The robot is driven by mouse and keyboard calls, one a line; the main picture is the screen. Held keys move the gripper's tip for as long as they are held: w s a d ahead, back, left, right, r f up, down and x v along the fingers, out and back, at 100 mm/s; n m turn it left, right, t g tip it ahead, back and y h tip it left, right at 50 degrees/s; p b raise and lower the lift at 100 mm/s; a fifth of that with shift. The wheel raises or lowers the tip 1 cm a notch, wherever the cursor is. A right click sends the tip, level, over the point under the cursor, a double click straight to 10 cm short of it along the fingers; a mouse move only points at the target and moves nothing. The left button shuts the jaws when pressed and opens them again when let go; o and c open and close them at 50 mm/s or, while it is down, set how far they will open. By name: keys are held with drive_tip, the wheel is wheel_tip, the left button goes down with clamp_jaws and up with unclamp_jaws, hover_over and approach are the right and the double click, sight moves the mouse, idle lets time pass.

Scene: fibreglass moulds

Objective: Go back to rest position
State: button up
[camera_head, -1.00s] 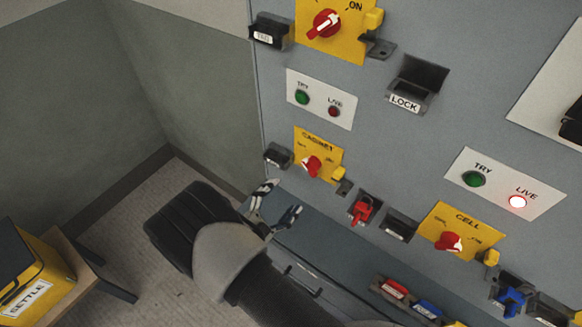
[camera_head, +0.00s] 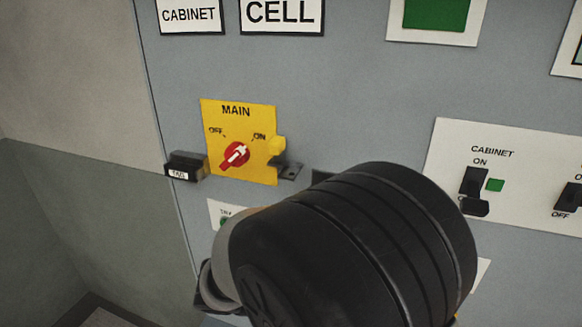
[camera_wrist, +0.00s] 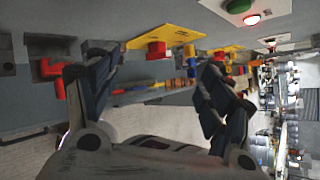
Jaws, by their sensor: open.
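My gripper (camera_wrist: 158,68) is open in the wrist view, its two dark fingers spread wide with nothing between them. The grey panel lies beyond the fingertips. A red piece (camera_wrist: 54,82) sits in a dark holder just left of the left finger; I cannot tell whether they touch. A yellow plate with a red knob (camera_wrist: 156,50) shows beyond the gap between the fingers. In the head view my arm fills the lower middle in front of the panel, and the gripper is not seen there.
In the head view the panel carries the MAIN switch (camera_head: 236,153), a TAG holder (camera_head: 186,167) and the CABINET ON switch (camera_head: 474,184). My arm hides much of the lower panel. A red lamp (camera_wrist: 251,20) glows in the wrist view. Bare wall (camera_head: 80,110) is at left.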

drive_tip(key=s+d+r+m+y, duration=0.1)
drive_tip(key=s+m, duration=0.4)
drive_tip(key=m, duration=0.5)
drive_tip(key=s+d+r+m+t+y+b, duration=0.1)
drive_tip(key=s+r+m+y, duration=0.3)
drive_tip(key=m, duration=0.6)
drive_tip(key=s+d+r+m+y, duration=0.2)
drive_tip(key=s+m+y, duration=0.3)
drive_tip(key=m, duration=0.5)
drive_tip(key=shift+s+d+r+m+t+y+b, duration=0.15)
drive_tip(key=shift+s+d+m+t+y+b, duration=0.2)
drive_tip(key=shift+s+d, duration=0.35)
drive_tip(key=shift+s+a, duration=0.15)
drive_tip(key=shift+c, duration=0.3)
